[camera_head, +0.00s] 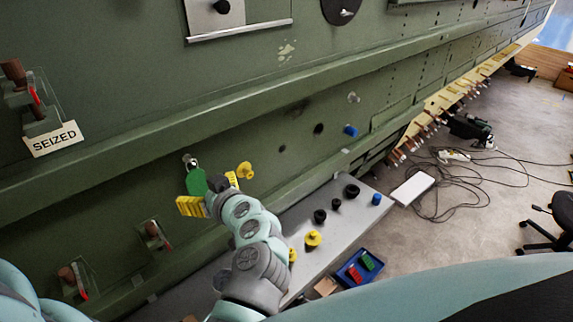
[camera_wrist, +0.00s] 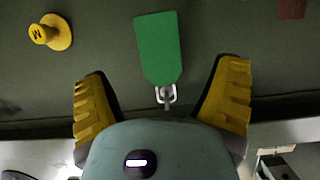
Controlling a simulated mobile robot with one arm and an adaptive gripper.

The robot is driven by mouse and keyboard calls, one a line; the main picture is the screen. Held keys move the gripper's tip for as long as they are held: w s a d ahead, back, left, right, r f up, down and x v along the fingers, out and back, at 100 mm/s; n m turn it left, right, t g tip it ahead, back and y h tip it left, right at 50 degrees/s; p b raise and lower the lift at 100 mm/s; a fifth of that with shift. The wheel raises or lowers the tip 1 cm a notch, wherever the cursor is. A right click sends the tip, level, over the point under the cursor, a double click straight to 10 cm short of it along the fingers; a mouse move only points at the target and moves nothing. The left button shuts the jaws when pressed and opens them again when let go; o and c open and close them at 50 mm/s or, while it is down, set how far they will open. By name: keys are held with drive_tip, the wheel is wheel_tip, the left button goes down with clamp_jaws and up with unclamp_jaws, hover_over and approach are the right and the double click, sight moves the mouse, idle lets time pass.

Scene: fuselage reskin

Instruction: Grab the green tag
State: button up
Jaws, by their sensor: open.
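The green tag (camera_head: 196,182) hangs by a metal ring (camera_head: 190,161) at the green fuselage wall. In the wrist view the green tag (camera_wrist: 158,48) is a flat piece with clipped corners, its ring (camera_wrist: 166,95) at the lower end. My gripper (camera_head: 211,192) is open, its yellow ribbed fingers spread on either side of the tag. In the wrist view my gripper (camera_wrist: 163,68) has a finger at left and at right, with clear gaps to the tag. I cannot tell how deep the tag lies between the fingers.
A yellow knob (camera_head: 245,170) sticks out just right of my gripper. A grey shelf (camera_head: 376,218) below carries black, blue and yellow knobs. A blue bin (camera_head: 347,275) holds red and green pieces. A "SEIZED" label (camera_head: 53,139) is at the left.

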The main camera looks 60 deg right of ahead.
sight(197, 184)
drive_tip(key=shift+w+d+p, duration=0.15)
drive_tip(key=shift+w+p, duration=0.3)
drive_tip(key=shift+w, duration=0.2)
drive_tip(key=p+x, duration=0.1)
drive_tip(key=x, duration=0.1)
drive_tip(key=shift+w, duration=0.25)
drive_tip(key=shift+p+x, duration=0.4)
drive_tip(key=shift+x, duration=0.45)
drive_tip(key=shift+f, duration=0.15)
drive_tip(key=shift+c, duration=0.3)
drive_tip(key=c, duration=0.9)
